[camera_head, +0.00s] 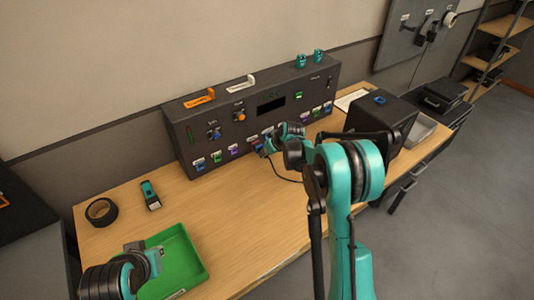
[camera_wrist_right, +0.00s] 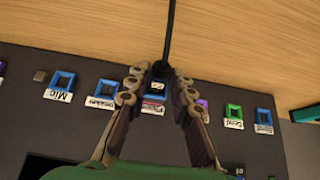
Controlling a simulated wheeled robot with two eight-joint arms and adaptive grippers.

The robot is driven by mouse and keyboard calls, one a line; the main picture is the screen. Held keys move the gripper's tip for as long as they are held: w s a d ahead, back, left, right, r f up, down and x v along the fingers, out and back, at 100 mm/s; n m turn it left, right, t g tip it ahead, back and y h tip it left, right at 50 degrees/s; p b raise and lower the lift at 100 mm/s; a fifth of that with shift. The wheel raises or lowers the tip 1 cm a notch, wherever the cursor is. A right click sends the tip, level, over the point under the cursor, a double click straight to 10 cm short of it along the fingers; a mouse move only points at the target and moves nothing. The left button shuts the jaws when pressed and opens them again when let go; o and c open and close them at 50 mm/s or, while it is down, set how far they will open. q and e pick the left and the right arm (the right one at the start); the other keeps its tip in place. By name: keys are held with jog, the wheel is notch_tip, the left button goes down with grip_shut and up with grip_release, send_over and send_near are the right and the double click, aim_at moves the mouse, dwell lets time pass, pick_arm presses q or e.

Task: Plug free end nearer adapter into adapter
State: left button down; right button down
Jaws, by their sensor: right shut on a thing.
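A black cable (camera_wrist_right: 170,30) with a plug (camera_wrist_right: 161,70) at its end shows in the right wrist view. My right gripper (camera_wrist_right: 160,80) is shut on the plug, at a blue-rimmed socket (camera_wrist_right: 156,88) on the dark panel (camera_wrist_right: 30,100). I cannot tell whether the plug is inside that socket. In the head view, my right gripper (camera_head: 264,149) is at the lower row of the panel (camera_head: 180,128), and the cable (camera_head: 287,179) hangs onto the table. My left gripper (camera_head: 148,254) is above the green tray; its opening is unclear. I cannot tell which thing is the adapter.
The green tray (camera_head: 189,268) stands at the front left of the wooden table (camera_head: 220,210). A tape roll (camera_head: 101,211) and a teal-black device (camera_head: 150,195) lie behind it. A black box (camera_head: 395,107) stands at right. The middle of the table is mostly clear.

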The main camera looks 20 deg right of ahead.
jog(key=c, duration=1.4)
grip_release()
jog(key=shift+w+a, duration=0.1)
jog(key=shift+w, duration=0.05)
jog(key=shift+c, duration=0.2)
jog(key=shift+o, duration=1.1)
jog(key=shift+w, duration=0.1)
jog(key=v, duration=1.2)
jog(key=s+a+r+m+h, duration=0.1)
jog(key=s+a+r, duration=0.15)
jog(key=s, duration=0.65)
jog(key=s+a+r+m, duration=0.1)
jog(key=s+r, duration=0.3)
jog(key=s, duration=0.4)
jog(key=s+f+m+h, duration=0.1)
jog(key=s+f+m, duration=0.1)
jog(key=s, duration=1.4)
jog(key=shift+a+f+t, duration=0.4)
jog(key=shift+a+f, duration=0.1)
jog(key=shift+f, duration=0.15)
